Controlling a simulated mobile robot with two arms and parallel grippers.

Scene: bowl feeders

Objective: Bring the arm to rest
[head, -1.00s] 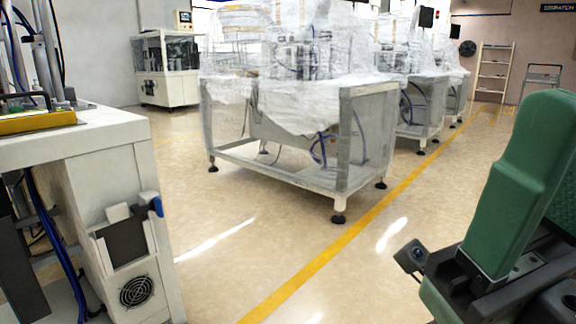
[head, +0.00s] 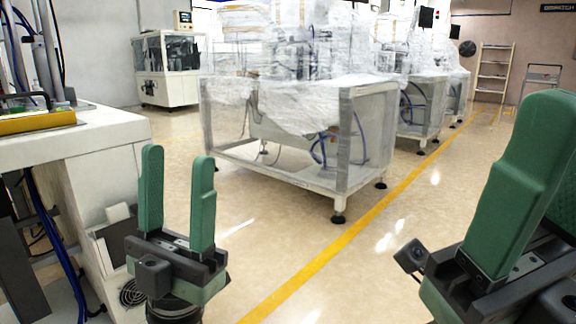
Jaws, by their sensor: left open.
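My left gripper (head: 177,205) stands upright in the lower left of the head view. Its two green fingers are apart with nothing between them. It appears in front of the white machine cabinet at the left. My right gripper (head: 522,185) is large and close at the right edge. One green finger shows clearly, and the rest is cut off by the frame, so its opening cannot be judged.
A white machine cabinet (head: 98,135) with a yellow-edged fixture (head: 38,122) on top stands at the left. Plastic-wrapped machines on a white frame (head: 343,140) stand ahead. The floor (head: 400,250) along the yellow line (head: 330,256) is clear.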

